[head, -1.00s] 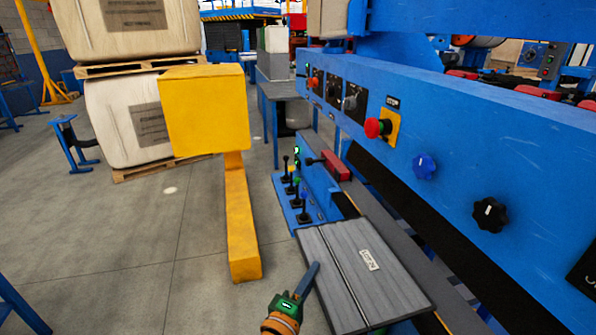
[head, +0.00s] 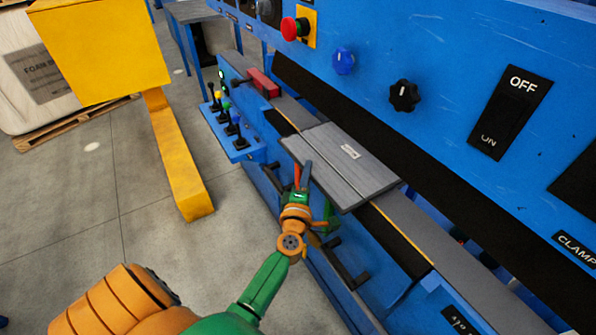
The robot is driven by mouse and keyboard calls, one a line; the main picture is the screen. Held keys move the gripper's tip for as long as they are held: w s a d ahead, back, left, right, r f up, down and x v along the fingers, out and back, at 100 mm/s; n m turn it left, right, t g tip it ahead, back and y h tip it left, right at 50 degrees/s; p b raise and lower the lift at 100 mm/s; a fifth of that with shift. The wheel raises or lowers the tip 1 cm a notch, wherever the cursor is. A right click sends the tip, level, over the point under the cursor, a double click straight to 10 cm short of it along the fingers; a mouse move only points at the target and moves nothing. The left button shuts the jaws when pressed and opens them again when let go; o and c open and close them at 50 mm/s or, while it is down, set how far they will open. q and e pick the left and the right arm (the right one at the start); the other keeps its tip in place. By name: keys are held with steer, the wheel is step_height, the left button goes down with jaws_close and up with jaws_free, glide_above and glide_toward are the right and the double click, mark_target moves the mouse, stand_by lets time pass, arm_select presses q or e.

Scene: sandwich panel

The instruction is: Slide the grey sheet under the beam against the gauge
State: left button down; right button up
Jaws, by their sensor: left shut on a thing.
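The grey sheet (head: 335,166), with a white label and a groove along it, lies across the machine's bed. Its far edge is close to the dark gap under the blue beam (head: 450,85); I cannot tell whether it reaches underneath. My left gripper (head: 303,174) is at the sheet's near left edge, shut on it, with one finger visible on top. A red block (head: 263,83) sits on the bed beyond the sheet, apart from it. I cannot tell whether this is the gauge. My right gripper is not in view.
Several small levers (head: 228,122) stand on a blue panel left of the sheet. A yellow post with a foot (head: 183,170) stands on the floor at left. The beam carries a red button (head: 290,29), knobs and a black switch (head: 510,112). The bed (head: 430,235) right of the sheet is clear.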

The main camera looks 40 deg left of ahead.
arm_select(q)
steer(key=shift+w+d+f, duration=0.2)
steer(key=shift+w+f, duration=0.1)
steer(key=shift+w, duration=0.15)
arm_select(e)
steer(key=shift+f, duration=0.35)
arm_select(q)
steer(key=c, duration=0.8)
jaws_free()
steer(key=shift+c, duration=0.2)
